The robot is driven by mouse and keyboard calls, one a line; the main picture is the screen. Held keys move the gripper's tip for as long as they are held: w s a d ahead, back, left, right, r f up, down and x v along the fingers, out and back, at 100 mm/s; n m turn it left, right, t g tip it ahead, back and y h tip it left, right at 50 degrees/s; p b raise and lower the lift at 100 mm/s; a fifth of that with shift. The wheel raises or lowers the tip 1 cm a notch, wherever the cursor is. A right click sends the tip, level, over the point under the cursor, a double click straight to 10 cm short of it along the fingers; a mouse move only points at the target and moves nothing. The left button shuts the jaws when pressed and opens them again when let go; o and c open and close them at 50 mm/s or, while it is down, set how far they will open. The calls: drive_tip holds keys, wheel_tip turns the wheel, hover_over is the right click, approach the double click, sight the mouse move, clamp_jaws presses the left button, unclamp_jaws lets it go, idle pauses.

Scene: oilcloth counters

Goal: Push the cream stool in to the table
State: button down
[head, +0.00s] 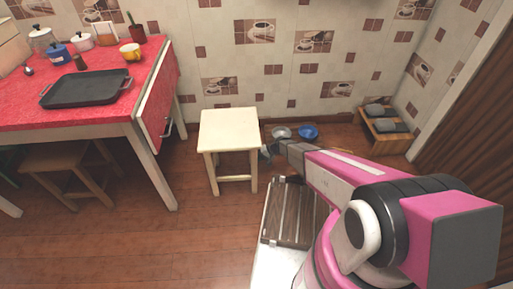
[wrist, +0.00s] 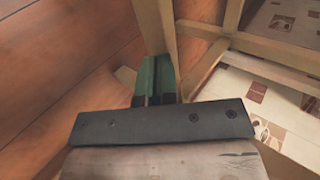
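The cream stool (head: 229,131) stands upright on the wooden floor, to the right of the table and apart from it. The table has a red cloth top (head: 110,110), and a side panel hangs at its right end. My gripper (head: 266,153) is low at the right side of the stool, close to its right legs. In the wrist view my gripper's green fingers (wrist: 156,78) are together with nothing seen between them. A stool leg (wrist: 156,28) rises just beyond the fingertips; I cannot tell whether they touch it.
A brown stool (head: 68,172) is under the table. A black tray (head: 87,89) and a yellow mug (head: 131,52) stand on top. Two bowls, one blue (head: 308,132), and a wooden rack (head: 388,132) are by the wall. Floor between cream stool and table is clear.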

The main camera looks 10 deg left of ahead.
drive_tip(key=shift+s+a, duration=1.65)
drive_tip(key=shift+a, duration=4.05)
drive_tip(key=shift+s+a, duration=1.6)
drive_tip(key=shift+a, duration=4.05)
drive_tip(key=w+d, duration=0.3)
drive_tip(key=d, duration=0.8)
drive_tip(key=shift+w+d, duration=0.2)
drive_tip(key=shift+d, duration=0.2)
drive_tip(key=d+r+t+h, duration=0.1)
drive_tip(key=d+r+h, duration=0.3)
drive_tip(key=d+r, duration=1.7)
drive_tip(key=s+d+r+m+t+h, duration=0.1)
drive_tip(key=s+d+r+h, duration=0.1)
drive_tip(key=s+d+r, duration=0.3)
drive_tip(key=s+d+r+m+h, duration=0.2)
drive_tip(key=s+d+r, duration=0.3)
drive_tip(key=d+r, duration=0.8)
drive_tip(key=d+h, duration=0.1)
drive_tip(key=d, duration=0.7)
drive_tip(key=shift+s+d+r+t+h, duration=0.2)
drive_tip(key=shift+s+r+t+h, duration=0.1)
drive_tip(key=shift+t, duration=0.1)
